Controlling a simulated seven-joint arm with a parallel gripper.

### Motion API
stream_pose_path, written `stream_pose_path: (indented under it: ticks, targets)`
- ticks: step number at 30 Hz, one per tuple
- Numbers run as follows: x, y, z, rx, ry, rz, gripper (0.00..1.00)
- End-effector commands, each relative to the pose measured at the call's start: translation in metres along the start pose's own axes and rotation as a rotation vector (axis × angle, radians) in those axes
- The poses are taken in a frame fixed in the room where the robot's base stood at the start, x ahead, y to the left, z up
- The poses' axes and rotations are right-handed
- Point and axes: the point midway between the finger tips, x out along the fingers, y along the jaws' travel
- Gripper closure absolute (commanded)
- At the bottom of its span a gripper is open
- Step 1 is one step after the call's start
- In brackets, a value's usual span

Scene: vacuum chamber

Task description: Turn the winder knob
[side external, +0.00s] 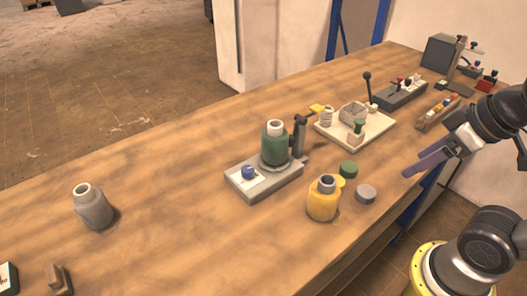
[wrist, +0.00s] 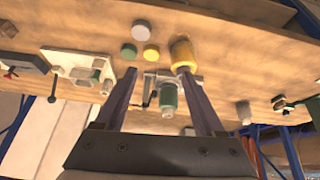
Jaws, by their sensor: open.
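No knob is labelled, so I cannot tell for certain which is the winder knob. A blue knob (side external: 248,172) sits on a grey base (side external: 277,190) that also bears a green bottle (side external: 274,143) and a post with a yellow-tipped lever. A green knob-like piece (side external: 357,127) stands on a cream board (side external: 345,140) with a ribbed pale spool (side external: 327,116) and a grey open box (side external: 353,111). The board also shows in the wrist view (wrist: 77,61). My gripper (side external: 424,163) is open and empty, at the right beyond the bench edge. Its fingers spread apart in the wrist view (wrist: 160,80).
A yellow bottle (side external: 322,200) stands near the front edge beside green (side external: 348,169), yellow (side external: 340,181) and grey (side external: 366,193) lids. A grey bottle (side external: 93,207) stands at left. A dark lever box (side external: 400,94) is behind the board.

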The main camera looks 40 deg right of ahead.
Motion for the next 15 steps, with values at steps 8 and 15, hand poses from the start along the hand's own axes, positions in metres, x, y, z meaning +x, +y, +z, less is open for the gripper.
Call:
stream_pose_path:
  ticks: [8,15]
  targets:
    - [-0.032,0.002,-0.037,-0.402,0.004,-0.001,0.29]
    - [-0.051,-0.004,-0.118,-0.836,-0.043,-0.047,0.29]
